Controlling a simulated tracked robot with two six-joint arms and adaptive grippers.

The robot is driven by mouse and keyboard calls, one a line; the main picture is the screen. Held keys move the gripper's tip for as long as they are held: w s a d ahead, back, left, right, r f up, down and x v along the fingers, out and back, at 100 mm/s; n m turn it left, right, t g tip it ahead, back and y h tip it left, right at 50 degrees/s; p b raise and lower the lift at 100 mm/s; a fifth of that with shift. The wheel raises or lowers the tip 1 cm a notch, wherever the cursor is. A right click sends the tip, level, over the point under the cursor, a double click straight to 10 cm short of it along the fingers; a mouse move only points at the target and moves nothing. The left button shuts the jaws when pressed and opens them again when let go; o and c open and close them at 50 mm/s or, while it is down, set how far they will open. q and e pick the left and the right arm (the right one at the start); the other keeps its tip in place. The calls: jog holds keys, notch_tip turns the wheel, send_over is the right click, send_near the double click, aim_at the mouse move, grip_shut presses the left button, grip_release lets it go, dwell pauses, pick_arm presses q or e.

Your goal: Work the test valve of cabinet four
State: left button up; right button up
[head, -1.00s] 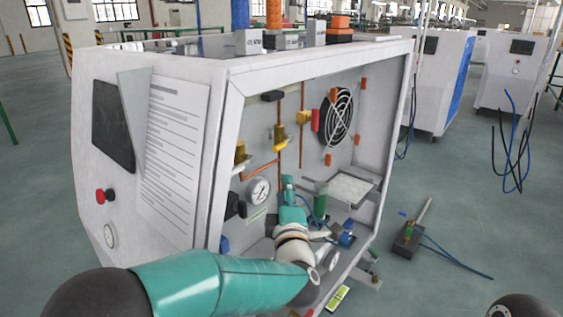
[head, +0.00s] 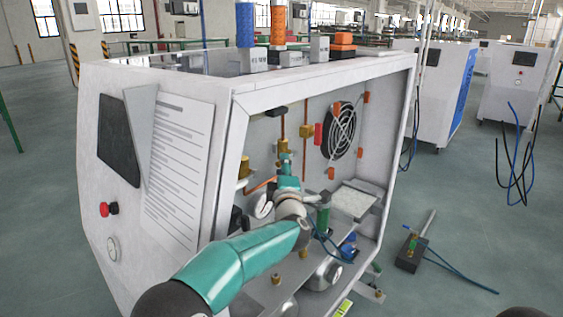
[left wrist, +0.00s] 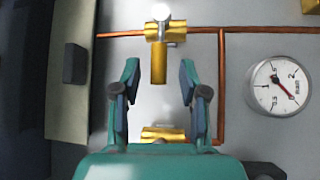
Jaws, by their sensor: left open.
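The open cabinet (head: 232,150) fills the middle of the head view, with copper pipes and brass valves on its inner back wall. My left gripper (head: 285,160) is inside it, just below a brass valve (head: 283,146). In the left wrist view my left gripper (left wrist: 158,92) is open. A brass valve with a downward stem or handle (left wrist: 159,62) sits between and slightly beyond its fingertips; no contact shows. A second brass fitting (left wrist: 163,134) is partly hidden by the gripper body. No readable label tells which valve is the test valve. My right gripper is out of view.
A round pressure gauge (left wrist: 279,86) is right of the fingers; a copper pipe (left wrist: 222,90) runs between. The cabinet's front frame (head: 395,165) edges the opening. A fan (head: 338,130) and a grey shelf (head: 352,200) are at the right. A black box (head: 411,250) lies on the floor.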

pick_arm(q)
jog(key=shift+w+a+r, duration=0.15)
jog(key=shift+w, duration=1.15)
grip_shut()
